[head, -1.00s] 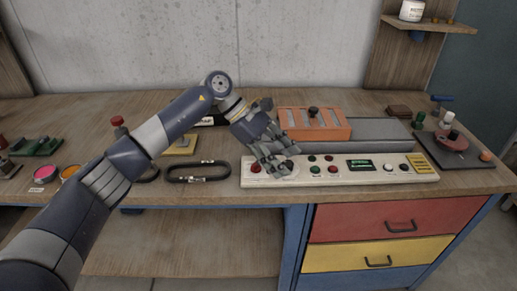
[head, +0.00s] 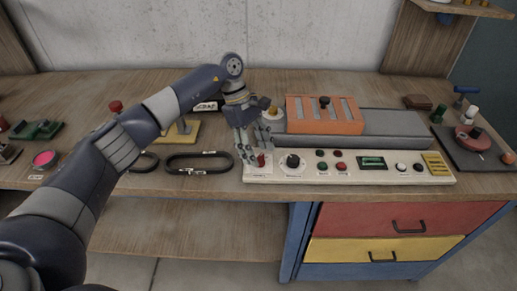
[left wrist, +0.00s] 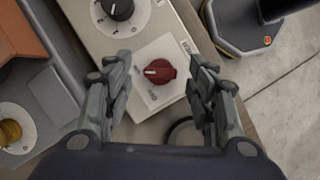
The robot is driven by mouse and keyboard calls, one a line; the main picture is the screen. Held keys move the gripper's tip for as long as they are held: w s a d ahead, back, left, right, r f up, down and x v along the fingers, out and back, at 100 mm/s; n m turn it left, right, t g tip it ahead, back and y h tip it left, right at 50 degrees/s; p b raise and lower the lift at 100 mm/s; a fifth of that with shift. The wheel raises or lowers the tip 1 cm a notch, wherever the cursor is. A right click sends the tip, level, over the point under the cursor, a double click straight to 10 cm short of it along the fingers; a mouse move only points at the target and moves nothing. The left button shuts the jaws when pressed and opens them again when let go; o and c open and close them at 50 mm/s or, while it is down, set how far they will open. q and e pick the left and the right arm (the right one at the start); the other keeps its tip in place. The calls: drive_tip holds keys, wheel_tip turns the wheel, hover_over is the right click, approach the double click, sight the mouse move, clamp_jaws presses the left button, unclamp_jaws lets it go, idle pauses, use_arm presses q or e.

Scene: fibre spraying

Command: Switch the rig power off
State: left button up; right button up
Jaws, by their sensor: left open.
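The control panel (head: 350,172) is a long cream box along the bench's front edge. Its red rotary switch (head: 261,160) is at the left end, and it shows in the left wrist view (left wrist: 160,72) as a red knob with a white mark on a white plate. My left gripper (head: 256,158) points down at this switch. Its fingers are open, one on either side of the red knob, with gaps between fingers and knob in the left wrist view (left wrist: 160,92). A black knob (head: 293,161) on a white dial is just right of the switch. My right gripper is not in view.
The panel also carries small green and red buttons (head: 340,167) and a green display (head: 372,162). An orange slotted unit (head: 325,115) stands behind it. A black loop (head: 199,163) lies to the left. Red and yellow drawers (head: 400,226) are below.

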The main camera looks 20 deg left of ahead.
use_arm(q)
drive_tip(key=shift+s+d+f, duration=0.15)
drive_tip(key=shift+d+f, duration=0.1)
drive_tip(key=shift+f, duration=0.35)
drive_tip(key=c, duration=1.1)
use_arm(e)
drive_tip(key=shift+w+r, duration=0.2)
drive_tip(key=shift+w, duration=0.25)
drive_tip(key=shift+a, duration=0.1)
